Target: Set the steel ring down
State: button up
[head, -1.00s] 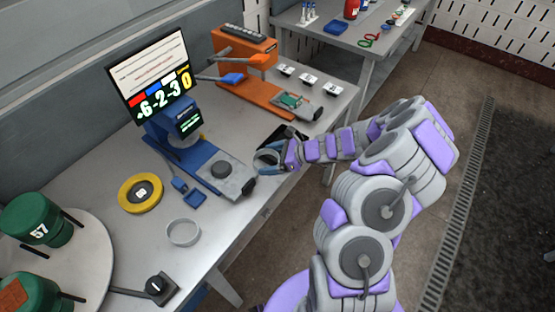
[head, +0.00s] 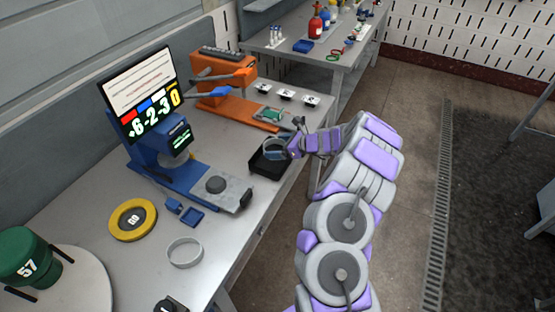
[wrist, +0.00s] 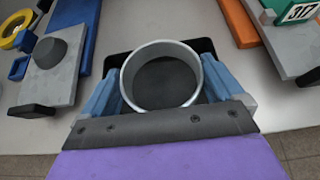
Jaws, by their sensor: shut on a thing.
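My gripper (head: 274,149) is shut on a steel ring (wrist: 148,107), with one blue finger on each side of it in the wrist view. The ring is upright, its opening facing up. In the wrist view it appears over a black tray (wrist: 206,46), whose dark floor shows through the ring. In the head view the black tray (head: 262,168) is on the table near its right edge, and my gripper is at its far side. I cannot tell whether the ring touches the tray floor.
Another pale ring (head: 184,253) lies on the table, near a yellow ring (head: 132,220). A blue machine with a grey plate (head: 232,190) stands left of the tray. An orange machine (head: 222,103) stands behind. A green object (head: 22,257) stands at the lower left.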

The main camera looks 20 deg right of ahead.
aim_at(276, 162)
jog(key=shift+a+f, duration=0.45)
jog(key=shift+f, duration=0.4)
jog(key=shift+a+f+b, duration=0.25)
jog(key=shift+f+b, duration=0.3)
jog(key=shift+f, duration=0.9)
jog(key=shift+d, duration=0.5)
jog(key=o, duration=0.8)
jog(key=shift+c, duration=0.2)
jog(key=shift+a, duration=0.15)
jog(key=shift+a, duration=0.1)
